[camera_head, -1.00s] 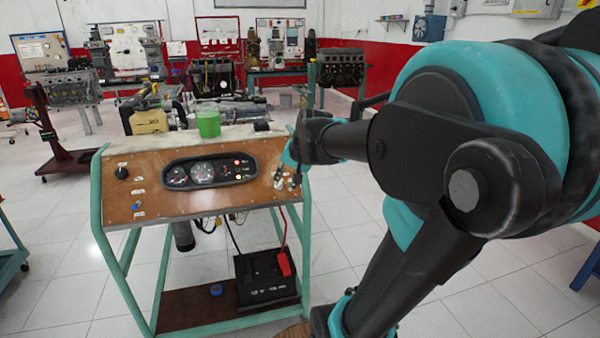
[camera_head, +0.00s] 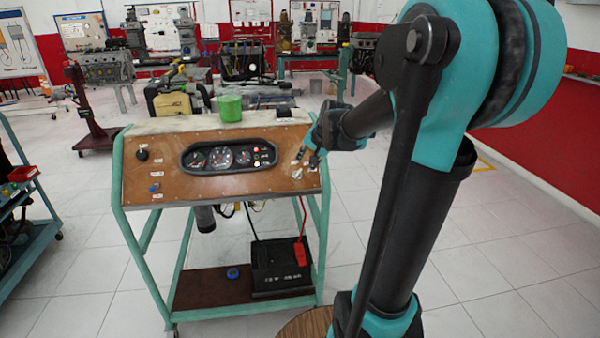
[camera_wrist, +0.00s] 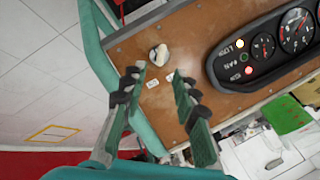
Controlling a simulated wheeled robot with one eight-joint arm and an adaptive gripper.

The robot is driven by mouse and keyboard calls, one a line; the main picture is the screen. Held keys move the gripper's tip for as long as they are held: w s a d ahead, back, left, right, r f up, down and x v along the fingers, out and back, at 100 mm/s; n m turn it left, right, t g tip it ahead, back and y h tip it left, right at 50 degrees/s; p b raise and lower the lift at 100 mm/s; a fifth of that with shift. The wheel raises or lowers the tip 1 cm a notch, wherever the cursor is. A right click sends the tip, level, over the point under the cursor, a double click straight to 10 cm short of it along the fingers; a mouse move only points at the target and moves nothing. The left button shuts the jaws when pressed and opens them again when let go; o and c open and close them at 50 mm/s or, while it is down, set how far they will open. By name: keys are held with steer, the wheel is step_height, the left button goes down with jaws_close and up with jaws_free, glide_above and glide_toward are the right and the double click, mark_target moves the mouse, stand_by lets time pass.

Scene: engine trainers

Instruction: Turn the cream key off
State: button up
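The small cream key (camera_wrist: 159,55) sits on the sloping brown instrument panel (camera_wrist: 185,40), near its right end in the head view, where the key (camera_head: 297,174) is tiny. My gripper (camera_wrist: 157,74) is open, with two separate fingers and nothing between them. In the wrist view the key shows just beyond the fingertips, roughly centred between them, and no finger visibly touches it. In the head view my gripper (camera_head: 308,157) is at the panel's right end, just above the key. The key's exact angle is too small to read.
The black gauge cluster (camera_head: 228,156) is left of the key, with a red lamp (camera_wrist: 249,70) lit. A black battery (camera_head: 280,265) sits on the stand's lower shelf. Open floor lies around the stand.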

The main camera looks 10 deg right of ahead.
mark_target(301, 170)
steer(key=shift+x, duration=3.9)
steer(key=shift+c, duration=0.3)
jaws_close()
